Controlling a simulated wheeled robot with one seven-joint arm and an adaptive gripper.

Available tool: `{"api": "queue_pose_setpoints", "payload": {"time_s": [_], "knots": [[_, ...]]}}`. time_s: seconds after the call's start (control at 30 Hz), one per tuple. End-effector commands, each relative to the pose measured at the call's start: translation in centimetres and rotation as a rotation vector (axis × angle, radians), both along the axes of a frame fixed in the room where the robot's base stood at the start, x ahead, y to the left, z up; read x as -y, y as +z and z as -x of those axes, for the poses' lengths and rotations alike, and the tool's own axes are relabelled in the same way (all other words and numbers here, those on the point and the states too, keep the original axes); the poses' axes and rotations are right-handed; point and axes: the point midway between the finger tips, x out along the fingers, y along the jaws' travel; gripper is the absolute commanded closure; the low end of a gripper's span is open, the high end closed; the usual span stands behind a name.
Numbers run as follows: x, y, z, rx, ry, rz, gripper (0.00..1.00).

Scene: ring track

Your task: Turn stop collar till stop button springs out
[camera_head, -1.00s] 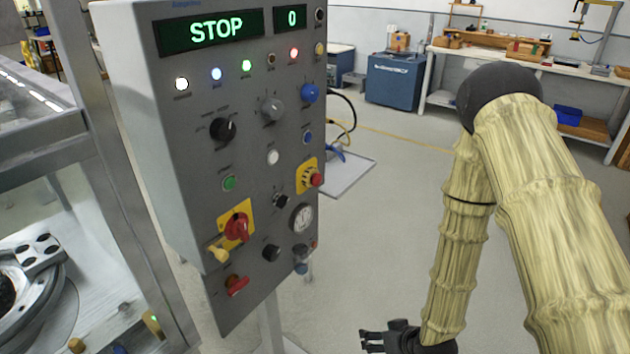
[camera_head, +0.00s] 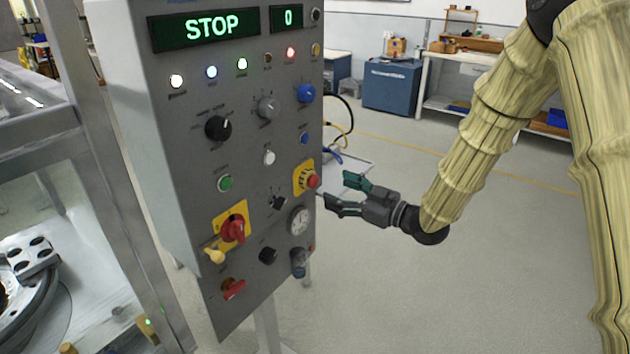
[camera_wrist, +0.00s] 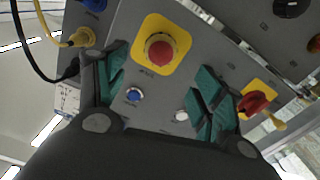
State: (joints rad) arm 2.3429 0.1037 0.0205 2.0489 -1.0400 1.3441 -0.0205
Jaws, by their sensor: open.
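The red stop button (camera_head: 313,181) sits on a yellow plate (camera_head: 301,176) at the right edge of the grey control panel.
The display (camera_head: 208,27) reads STOP. A metal machine frame (camera_head: 80,150) stands left.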

Motion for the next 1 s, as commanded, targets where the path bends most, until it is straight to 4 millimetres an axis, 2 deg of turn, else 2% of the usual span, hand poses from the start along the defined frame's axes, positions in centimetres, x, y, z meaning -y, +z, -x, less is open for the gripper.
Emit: {"api": "queue_pose_setpoints", "payload": {"time_s": [0.3,0.5,0.97,1.0], "knots": [[-4.3,0.1,-3.0,0.0,0.001,0.002,0.32],[-6.1,0.0,-4.4,-0.001,0.0,-0.001,0.32],[-6.8,0.0,-5.0,-0.001,-0.002,0.0,0.32],[-6.8,0.0,-5.0,-0.001,-0.002,0.0,0.37]]}}
